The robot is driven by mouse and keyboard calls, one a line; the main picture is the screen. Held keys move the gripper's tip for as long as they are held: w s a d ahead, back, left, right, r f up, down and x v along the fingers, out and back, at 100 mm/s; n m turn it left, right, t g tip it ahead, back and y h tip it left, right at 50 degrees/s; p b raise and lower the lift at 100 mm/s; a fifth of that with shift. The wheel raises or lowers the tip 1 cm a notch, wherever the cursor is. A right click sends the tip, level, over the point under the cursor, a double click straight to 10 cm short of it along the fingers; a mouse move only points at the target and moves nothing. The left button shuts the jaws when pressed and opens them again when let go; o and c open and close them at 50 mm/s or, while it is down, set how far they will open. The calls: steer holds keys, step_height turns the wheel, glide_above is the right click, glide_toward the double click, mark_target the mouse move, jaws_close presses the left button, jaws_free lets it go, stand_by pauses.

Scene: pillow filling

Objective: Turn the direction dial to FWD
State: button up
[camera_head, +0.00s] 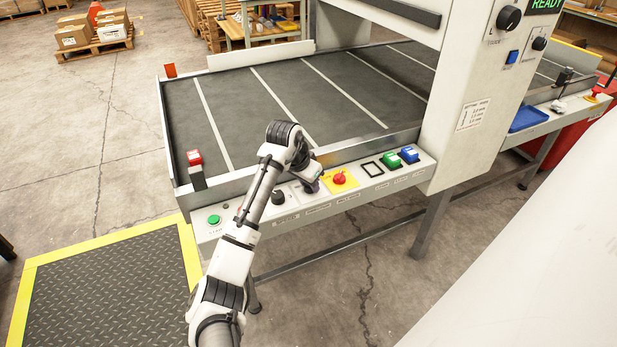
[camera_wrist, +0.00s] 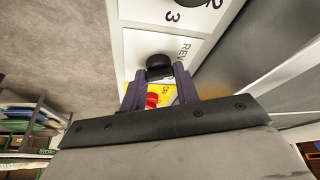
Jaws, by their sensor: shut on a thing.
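The direction dial is a black knob (camera_wrist: 156,62) on a white plate in the wrist view, with the letters REV printed to its right. The FWD mark is not visible, and which way the dial points cannot be told. My gripper (camera_wrist: 161,74) has its two dark purple fingers on either side of the dial, shut on it. In the head view my gripper (camera_head: 311,186) is at the front control strip (camera_head: 375,186), just left of the red stop button, and my wrist hides the dial.
A red stop button (camera_head: 339,178) on a yellow plate stands close to the right of my gripper. Another black knob (camera_head: 278,197) is close to its left. A green button (camera_head: 214,219) is at the strip's left end; green (camera_head: 391,161) and blue (camera_head: 409,154) switches are further right.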

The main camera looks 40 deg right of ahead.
steer(key=m+g+p, duration=0.1)
steer(key=m, duration=0.1)
steer(key=shift+w+r+m, duration=0.1)
steer(key=shift+r+m, duration=0.05)
steer(key=shift+m, duration=0.25)
steer(key=m+g+p, duration=0.1)
steer(key=m, duration=0.2)
steer(key=shift+w+m+g, duration=0.1)
steer(key=shift+m+g, duration=0.2)
steer(key=m, duration=0.2)
steer(key=m+g+y, duration=0.1)
steer(key=m, duration=0.1)
steer(key=shift+w+d+f, duration=0.1)
steer(key=shift+f, duration=0.1)
steer(key=shift+m+g+y+b, duration=0.4)
steer(key=shift+m+b, duration=0.15)
steer(key=shift+m, duration=0.65)
steer(key=o, duration=1)
steer(key=shift+c, duration=0.2)
